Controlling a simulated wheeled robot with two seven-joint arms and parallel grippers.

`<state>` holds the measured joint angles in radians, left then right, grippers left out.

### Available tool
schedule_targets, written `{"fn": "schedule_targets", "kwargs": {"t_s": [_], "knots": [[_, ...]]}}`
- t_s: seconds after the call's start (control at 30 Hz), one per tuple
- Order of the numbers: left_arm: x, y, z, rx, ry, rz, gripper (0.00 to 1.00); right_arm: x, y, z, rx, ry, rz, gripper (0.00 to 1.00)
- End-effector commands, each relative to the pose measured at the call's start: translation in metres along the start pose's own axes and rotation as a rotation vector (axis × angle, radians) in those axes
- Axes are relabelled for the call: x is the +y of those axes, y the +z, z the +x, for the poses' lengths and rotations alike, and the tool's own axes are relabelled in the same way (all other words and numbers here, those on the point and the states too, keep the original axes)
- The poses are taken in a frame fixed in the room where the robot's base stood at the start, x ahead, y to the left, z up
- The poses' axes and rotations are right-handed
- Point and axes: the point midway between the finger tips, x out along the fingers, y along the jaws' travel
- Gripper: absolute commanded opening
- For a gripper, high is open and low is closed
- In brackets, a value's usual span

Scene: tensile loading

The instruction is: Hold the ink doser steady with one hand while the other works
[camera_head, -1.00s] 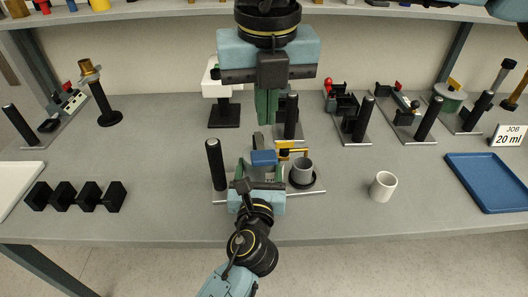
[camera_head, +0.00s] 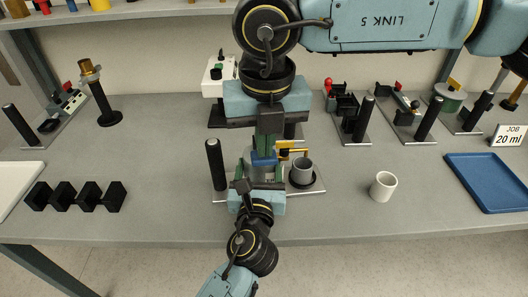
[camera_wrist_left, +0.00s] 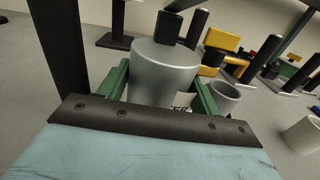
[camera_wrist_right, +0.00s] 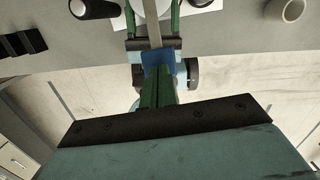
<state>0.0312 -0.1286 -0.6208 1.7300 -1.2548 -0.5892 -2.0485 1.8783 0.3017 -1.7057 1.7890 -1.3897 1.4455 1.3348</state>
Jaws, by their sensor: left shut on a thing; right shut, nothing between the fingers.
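My right gripper (camera_head: 266,148) points down over the doser, fingers shut and empty. Its tips appear at the blue pad (camera_wrist_right: 154,57); whether they press it I cannot tell.
A white cup (camera_head: 383,186) stands to the right, with a blue tray (camera_head: 488,181) beyond it. Several black blocks (camera_head: 76,196) stand at the left. Other devices on base plates line the back, and a sign (camera_head: 508,136) reads JOB 20 ml. The bench between cup and tray is clear.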

Motion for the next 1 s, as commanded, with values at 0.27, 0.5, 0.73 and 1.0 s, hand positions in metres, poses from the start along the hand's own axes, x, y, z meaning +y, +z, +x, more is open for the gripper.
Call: {"fn": "schedule_targets", "kwargs": {"t_s": [0.27,0.5,0.73,1.0], "knots": [[0.0,-0.001,0.0,0.001,0.0,0.0,0.11,0.0,0.0,0.001,0.0,0.0,0.0,0.0],[0.0,-0.001,0.0,0.001,0.0,0.0,0.11,0.0,-0.001,0.009,0.002,-0.001,0.0,0.0],[0.0,-0.001,0.0,0.001,0.0,0.0,0.11,0.0,-0.004,0.035,0.003,-0.001,0.0,0.0],[0.0,-0.001,0.0,0.001,0.0,0.0,0.11,0.0,-0.004,0.045,0.0,-0.001,0.0,0.0]]}}
